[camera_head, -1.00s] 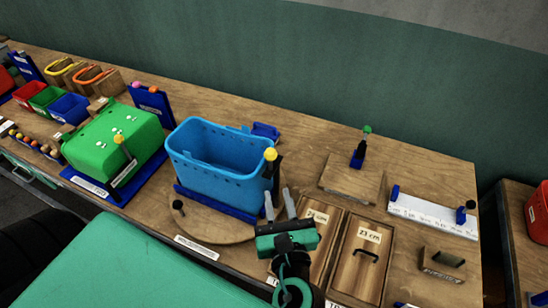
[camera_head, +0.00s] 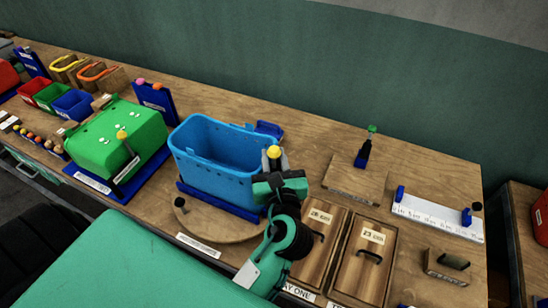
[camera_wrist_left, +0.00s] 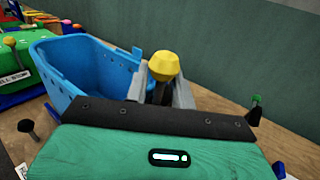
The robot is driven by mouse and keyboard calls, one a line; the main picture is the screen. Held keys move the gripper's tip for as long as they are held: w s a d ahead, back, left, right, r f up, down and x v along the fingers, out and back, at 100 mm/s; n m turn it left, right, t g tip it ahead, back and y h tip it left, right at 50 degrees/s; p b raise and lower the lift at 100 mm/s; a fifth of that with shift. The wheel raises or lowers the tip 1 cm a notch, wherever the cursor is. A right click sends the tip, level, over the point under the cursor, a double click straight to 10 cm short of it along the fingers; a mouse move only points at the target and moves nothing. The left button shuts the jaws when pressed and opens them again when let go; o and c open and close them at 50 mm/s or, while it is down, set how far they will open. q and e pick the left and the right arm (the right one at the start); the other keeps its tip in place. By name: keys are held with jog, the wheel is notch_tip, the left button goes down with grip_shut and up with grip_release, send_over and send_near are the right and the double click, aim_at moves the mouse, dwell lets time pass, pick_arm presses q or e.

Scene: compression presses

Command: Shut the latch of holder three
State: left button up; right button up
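A yellow knob (camera_head: 274,153) on a dark lever stands at the right end of the blue bin (camera_head: 205,170), which sits on a blue base (camera_head: 215,203). My left gripper (camera_head: 273,160) is at this knob. In the left wrist view, the yellow knob (camera_wrist_left: 162,66) and its dark stem lie between the two grey fingers (camera_wrist_left: 160,92), which stand apart on either side. I cannot tell whether the fingers touch it. No readable label marks which holder is number three. My right gripper is not in view.
Two wooden lidded boxes (camera_head: 363,258) lie right of my left arm. A green bin (camera_head: 115,140) with its own yellow-knobbed lever (camera_head: 122,136) stands to the left. A green-knobbed post (camera_head: 372,130) stands at the back right.

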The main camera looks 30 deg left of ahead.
pick_arm(q)
grip_shut()
